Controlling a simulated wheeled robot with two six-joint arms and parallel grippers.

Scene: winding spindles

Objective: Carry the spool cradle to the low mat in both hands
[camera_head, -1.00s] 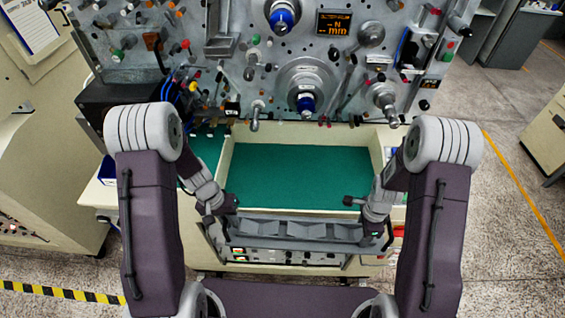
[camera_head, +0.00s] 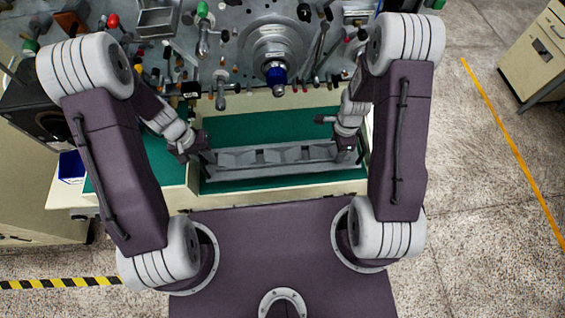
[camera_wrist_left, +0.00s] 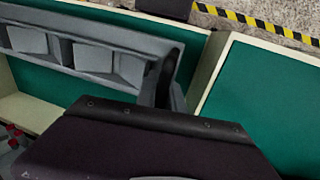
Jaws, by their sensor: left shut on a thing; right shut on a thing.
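The spool cradle (camera_head: 265,170) is a long grey rack with several notched blocks. It lies crosswise over the recessed green low mat (camera_head: 262,122), near its front side. My left gripper (camera_head: 208,156) is shut on the cradle's left end, and my right gripper (camera_head: 347,156) is shut on its right end. The cradle looks about level; I cannot tell whether it touches the mat. In the left wrist view the cradle (camera_wrist_left: 92,57) extends to the upper left, with green mat (camera_wrist_left: 40,105) beside it.
Pale walls border the mat, with a front rim (camera_head: 275,190) near the cradle. A separate green panel (camera_wrist_left: 265,110) lies on the left side of the bench. A machine panel with a spindle (camera_head: 275,72) and protruding pegs stands behind. Bare mat shows behind the cradle.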

